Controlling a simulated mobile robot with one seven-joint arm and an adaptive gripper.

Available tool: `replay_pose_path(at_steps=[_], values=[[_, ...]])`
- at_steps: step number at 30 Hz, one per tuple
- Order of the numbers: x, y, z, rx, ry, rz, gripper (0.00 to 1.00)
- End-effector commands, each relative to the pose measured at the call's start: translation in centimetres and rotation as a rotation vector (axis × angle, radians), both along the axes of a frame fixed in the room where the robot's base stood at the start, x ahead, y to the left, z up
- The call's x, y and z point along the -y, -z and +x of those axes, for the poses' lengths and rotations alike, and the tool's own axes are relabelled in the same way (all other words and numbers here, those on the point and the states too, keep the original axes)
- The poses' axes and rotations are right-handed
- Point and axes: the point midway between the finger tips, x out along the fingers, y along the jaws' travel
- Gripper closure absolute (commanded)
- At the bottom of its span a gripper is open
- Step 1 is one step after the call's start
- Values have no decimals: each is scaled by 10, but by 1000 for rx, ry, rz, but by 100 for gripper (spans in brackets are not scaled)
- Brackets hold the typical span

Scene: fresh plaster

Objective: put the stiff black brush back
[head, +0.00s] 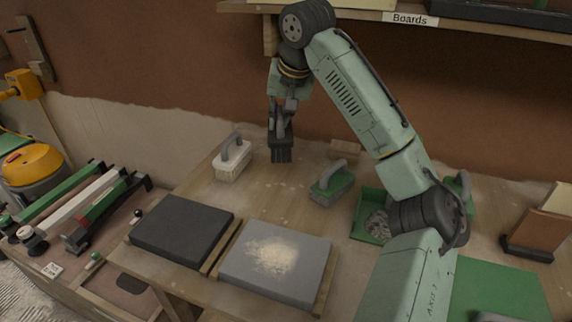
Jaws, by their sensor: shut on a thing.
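My gripper (282,118) points downward above the back of the wooden bench, left of the picture's middle. It is shut on the stiff black brush (281,153), whose dark bristle block hangs below the jaws. The brush's handle is mostly hidden by the jaws. The brush is close to the bench top, and I cannot tell whether it touches it. A pale brush-like tool with a grey handle (233,160) stands to its left. A green tool with a grey handle (331,184) stands to its right, nearer the front.
A dark slab (182,231) and a grey slab with pale powder (274,264) lie at the bench front. A green tray (366,203) is partly behind my arm. The "Boards" shelf (470,29) overhangs the back. Long-handled tools (95,208) lie at left.

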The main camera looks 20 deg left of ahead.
Motion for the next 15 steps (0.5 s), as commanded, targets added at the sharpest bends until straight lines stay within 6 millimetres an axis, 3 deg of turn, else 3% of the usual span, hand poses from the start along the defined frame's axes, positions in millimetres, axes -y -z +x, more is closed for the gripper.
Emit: replay_pose_path(at_steps=[6, 15], values=[[1, 39, 0, -2, 1, 0, 100], [1, 68, 0, -1, 1, -1, 100]])
